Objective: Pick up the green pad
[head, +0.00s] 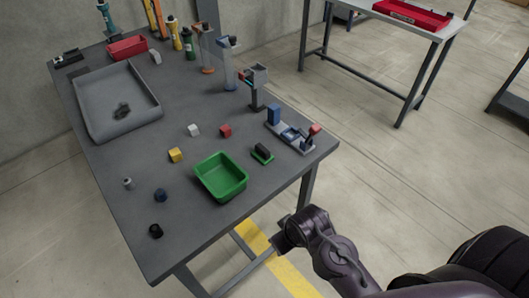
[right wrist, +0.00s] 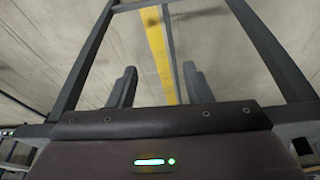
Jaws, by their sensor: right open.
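The green pad (head: 256,157) is a small flat green piece on the grey table, right of the green tray in the head view. A dark block (head: 262,149) sits on it and hides part of its top. My right arm comes in from the bottom right, and its end is beyond the table's near right edge, apart from the pad. In the right wrist view my right gripper (right wrist: 159,88) is open and empty, with floor and table-frame bars behind its fingers. The pad does not show there. My left gripper is not in view.
The green tray (head: 221,190) stands close left of the pad. A red cube (head: 225,131), a white cube (head: 194,130) and a yellow cube (head: 176,155) lie nearby. A grey fixture (head: 290,137) with blue parts is behind right. A grey bin (head: 90,117) and bottles stand farther back.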

